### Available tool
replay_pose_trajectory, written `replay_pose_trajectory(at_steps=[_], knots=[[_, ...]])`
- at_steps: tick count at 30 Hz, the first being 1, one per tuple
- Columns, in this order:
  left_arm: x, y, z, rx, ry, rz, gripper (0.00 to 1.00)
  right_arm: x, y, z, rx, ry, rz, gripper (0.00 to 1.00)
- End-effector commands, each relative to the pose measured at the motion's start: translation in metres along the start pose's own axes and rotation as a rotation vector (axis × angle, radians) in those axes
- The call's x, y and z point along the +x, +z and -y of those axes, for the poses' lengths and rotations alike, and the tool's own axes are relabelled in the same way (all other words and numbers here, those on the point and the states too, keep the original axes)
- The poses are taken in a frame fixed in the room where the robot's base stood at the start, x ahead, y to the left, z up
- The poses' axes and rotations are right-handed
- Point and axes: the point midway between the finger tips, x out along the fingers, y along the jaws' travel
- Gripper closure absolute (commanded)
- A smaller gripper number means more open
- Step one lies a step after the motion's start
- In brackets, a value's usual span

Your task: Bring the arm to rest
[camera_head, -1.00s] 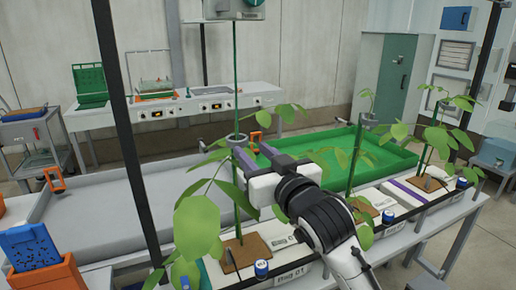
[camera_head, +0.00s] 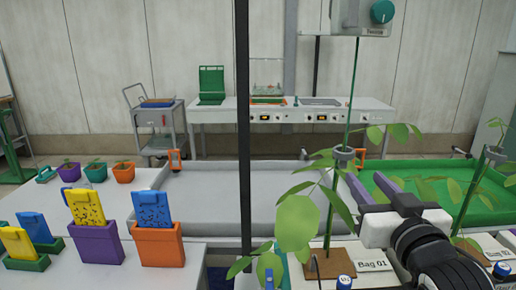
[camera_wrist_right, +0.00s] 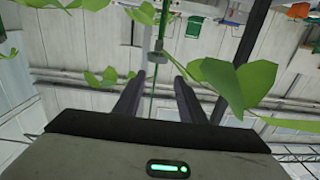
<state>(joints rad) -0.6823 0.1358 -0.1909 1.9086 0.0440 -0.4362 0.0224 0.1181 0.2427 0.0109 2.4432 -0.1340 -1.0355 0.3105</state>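My right gripper (camera_head: 372,187) reaches in from the lower right in the head view, beside the plant stem above the bag marked Bag 01 (camera_head: 372,266). In the right wrist view its two dark fingers (camera_wrist_right: 157,92) stand apart with nothing held between them. The green stem and its grey clip (camera_head: 343,155) show beyond the fingers, and the clip also shows in the wrist view (camera_wrist_right: 157,52). I cannot tell how near the fingers are to the stem. My left gripper is not in view.
Leafy plants (camera_head: 298,222) stand close around the right gripper. A dark vertical post (camera_head: 243,120) crosses the middle. A green tray (camera_head: 430,168) and a grey tray (camera_head: 205,178) lie behind. Orange, purple and green holders with blue and yellow cards (camera_head: 158,240) stand at the left.

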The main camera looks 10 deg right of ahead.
Motion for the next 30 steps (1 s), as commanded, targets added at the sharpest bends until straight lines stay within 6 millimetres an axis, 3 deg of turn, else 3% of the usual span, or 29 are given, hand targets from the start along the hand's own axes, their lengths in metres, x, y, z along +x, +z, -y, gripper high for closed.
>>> replay_pose_trajectory(at_steps=[4, 8, 12, 15, 21, 27, 30], knots=[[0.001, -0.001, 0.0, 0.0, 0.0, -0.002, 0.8, -0.007, 0.044, 0.005, -0.02, -0.01, 0.118, 0.63], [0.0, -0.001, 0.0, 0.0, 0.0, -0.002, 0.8, -0.035, 0.127, 0.014, -0.067, -0.038, 0.347, 0.63], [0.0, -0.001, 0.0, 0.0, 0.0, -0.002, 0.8, -0.089, 0.218, 0.024, -0.124, -0.086, 0.629, 0.63], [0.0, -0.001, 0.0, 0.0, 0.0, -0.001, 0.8, -0.131, 0.265, 0.029, -0.157, -0.124, 0.795, 0.63], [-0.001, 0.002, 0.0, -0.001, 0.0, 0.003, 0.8, -0.206, 0.323, 0.036, -0.203, -0.194, 1.046, 0.63], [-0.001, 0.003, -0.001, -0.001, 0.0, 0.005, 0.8, -0.277, 0.358, 0.04, -0.235, -0.264, 1.252, 0.63], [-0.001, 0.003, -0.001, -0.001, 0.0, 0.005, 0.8, -0.263, 0.376, 0.048, -0.224, -0.279, 1.198, 0.63]])
